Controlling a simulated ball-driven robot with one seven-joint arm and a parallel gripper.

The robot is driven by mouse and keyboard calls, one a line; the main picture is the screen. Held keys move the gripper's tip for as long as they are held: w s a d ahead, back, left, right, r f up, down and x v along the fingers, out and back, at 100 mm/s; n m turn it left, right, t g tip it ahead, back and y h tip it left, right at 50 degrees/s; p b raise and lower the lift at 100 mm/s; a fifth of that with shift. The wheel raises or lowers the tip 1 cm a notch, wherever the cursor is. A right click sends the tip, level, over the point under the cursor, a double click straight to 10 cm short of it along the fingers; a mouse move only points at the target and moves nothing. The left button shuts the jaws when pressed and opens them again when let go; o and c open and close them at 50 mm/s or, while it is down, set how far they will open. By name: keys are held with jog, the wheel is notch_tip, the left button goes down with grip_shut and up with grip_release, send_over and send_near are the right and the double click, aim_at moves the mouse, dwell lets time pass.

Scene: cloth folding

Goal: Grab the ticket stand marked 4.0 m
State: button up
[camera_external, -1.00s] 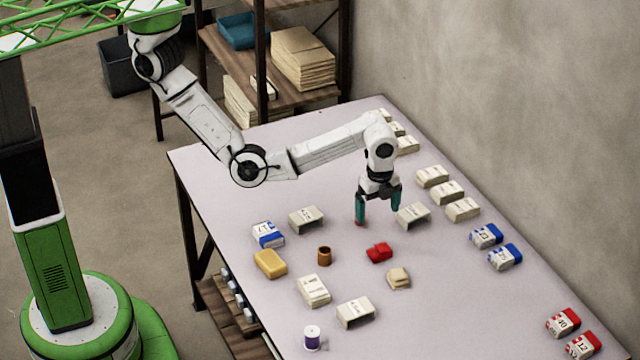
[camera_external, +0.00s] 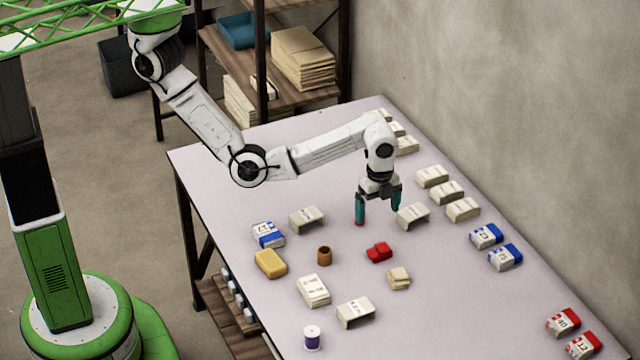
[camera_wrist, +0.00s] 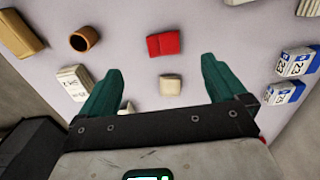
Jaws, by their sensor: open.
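Three pale folded ticket stands stand on the table: one (camera_external: 307,218) at left, one (camera_external: 413,216) just right of my gripper, and one (camera_external: 355,312) nearer the front. Their printed marks are too small to read, so I cannot tell which says 4.0 m. My gripper (camera_external: 378,214) points down, open and empty, with its right finger close beside the right-hand stand. Contact cannot be told. In the wrist view, my gripper's teal fingers (camera_wrist: 160,68) are spread apart. A pale piece beside the left finger is mostly hidden there.
Near my gripper lie a red item (camera_external: 379,252), a beige block (camera_external: 398,279), a brown cup (camera_external: 324,256), a yellow block (camera_external: 270,264) and a white spool (camera_external: 312,338). Pale, blue and red-marked boxes line the right side. Clear table (camera_external: 470,310) lies front right.

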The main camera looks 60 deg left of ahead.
jog(key=shift+o, duration=0.2)
jog(key=shift+d, duration=0.1)
dwell(0.4)
jog(key=h+b, duration=0.4)
jog(key=b, duration=0.3)
send_near(356, 308)
jog(key=x, duration=1)
jog(key=shift+f+b, duration=0.1)
jog(key=shift+b, duration=0.2)
jog(key=shift+h, duration=0.3)
jog(key=c, duration=0.7)
